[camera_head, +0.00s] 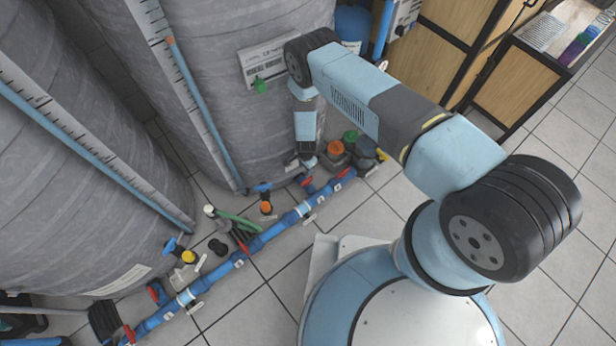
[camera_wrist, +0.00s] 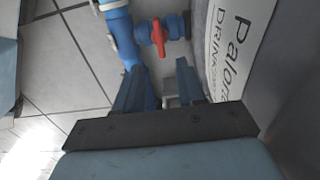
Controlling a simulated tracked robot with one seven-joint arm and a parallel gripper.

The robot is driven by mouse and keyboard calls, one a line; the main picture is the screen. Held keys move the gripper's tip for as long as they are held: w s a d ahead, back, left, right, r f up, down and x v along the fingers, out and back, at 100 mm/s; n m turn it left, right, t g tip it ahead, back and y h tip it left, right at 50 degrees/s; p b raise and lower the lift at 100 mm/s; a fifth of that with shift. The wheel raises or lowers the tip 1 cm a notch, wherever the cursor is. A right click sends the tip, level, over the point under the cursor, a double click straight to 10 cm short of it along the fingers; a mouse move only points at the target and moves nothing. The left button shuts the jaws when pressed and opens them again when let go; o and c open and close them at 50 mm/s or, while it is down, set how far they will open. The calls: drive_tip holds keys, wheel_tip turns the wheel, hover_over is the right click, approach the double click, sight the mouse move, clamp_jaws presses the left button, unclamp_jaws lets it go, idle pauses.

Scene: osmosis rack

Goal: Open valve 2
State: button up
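A red valve handle (camera_wrist: 158,38) on a blue fitting shows in the wrist view, beside a blue pipe (camera_wrist: 122,40). My gripper (camera_wrist: 160,78) is open, its two blue fingers apart, with the red handle beyond the fingertips and not between them. In the head view my gripper (camera_head: 307,160) points down beside the tank base, near the blue pipe run (camera_head: 270,232). I cannot read which valve is number 2. The fingertips are hard to make out in the head view.
Two large grey tanks (camera_head: 220,100) stand at the left and back. Green-topped (camera_head: 350,136) and orange-topped (camera_head: 336,148) fittings sit right of my gripper. A green hose (camera_head: 238,219) lies by the pipe. A wooden cabinet (camera_head: 430,60) stands behind. Tiled floor (camera_head: 340,215) is bare in front.

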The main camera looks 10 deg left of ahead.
sight(307, 180)
wheel_tip(307, 180, down, 12)
drive_tip(key=shift+d+r, duration=0.1)
drive_tip(key=shift+r, duration=0.05)
idle(0.5)
